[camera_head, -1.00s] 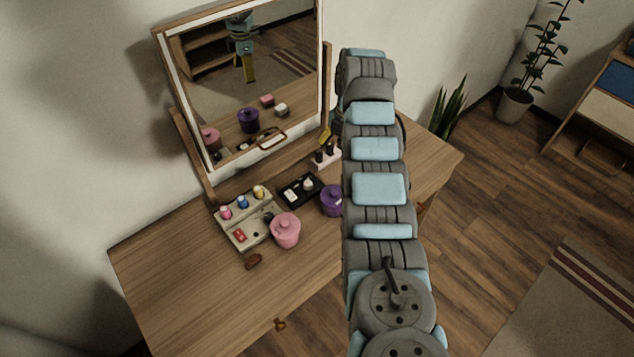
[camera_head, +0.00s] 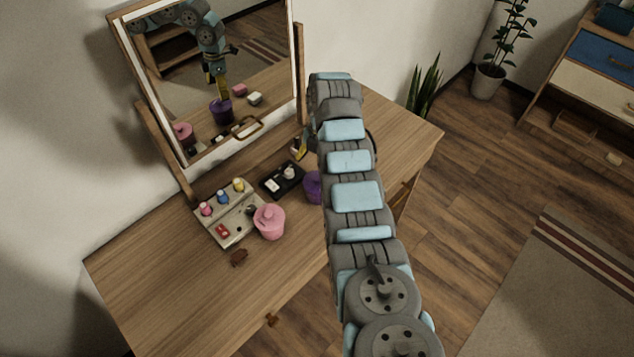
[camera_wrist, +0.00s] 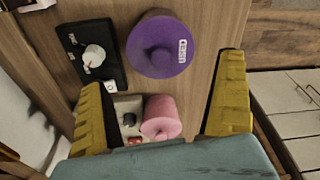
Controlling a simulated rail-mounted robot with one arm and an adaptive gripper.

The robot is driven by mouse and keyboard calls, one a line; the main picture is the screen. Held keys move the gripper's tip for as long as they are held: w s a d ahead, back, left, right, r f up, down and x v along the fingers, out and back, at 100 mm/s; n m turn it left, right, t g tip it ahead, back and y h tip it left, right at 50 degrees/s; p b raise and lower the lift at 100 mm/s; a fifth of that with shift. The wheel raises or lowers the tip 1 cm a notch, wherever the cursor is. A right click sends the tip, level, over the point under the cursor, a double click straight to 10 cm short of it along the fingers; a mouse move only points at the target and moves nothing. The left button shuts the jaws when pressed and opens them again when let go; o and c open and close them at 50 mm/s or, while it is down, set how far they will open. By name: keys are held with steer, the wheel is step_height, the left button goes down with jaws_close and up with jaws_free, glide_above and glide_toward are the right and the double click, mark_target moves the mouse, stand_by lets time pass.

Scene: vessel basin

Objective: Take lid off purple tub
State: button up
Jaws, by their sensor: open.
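The purple tub (camera_head: 313,187) stands on the wooden table, partly hidden by my arm in the head view. In the wrist view its round purple lid (camera_wrist: 160,47) shows from above, with a central knob and a small white label. My gripper (camera_wrist: 163,75) is open, its yellow fingers wide apart and empty; the lid lies between and ahead of the fingertips in that view. The exact gap to the lid cannot be told.
A tilting mirror (camera_head: 160,97) stands behind. The table's front left is mostly clear.

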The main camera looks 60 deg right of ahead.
mark_target(317, 177)
steer(key=shift+a+f, duration=0.2)
steer(key=shift+f, duration=1.25)
steer(key=shift+a+f, duration=0.2)
steer(key=shift+f, duration=1.25)
steer(key=c, duration=1)
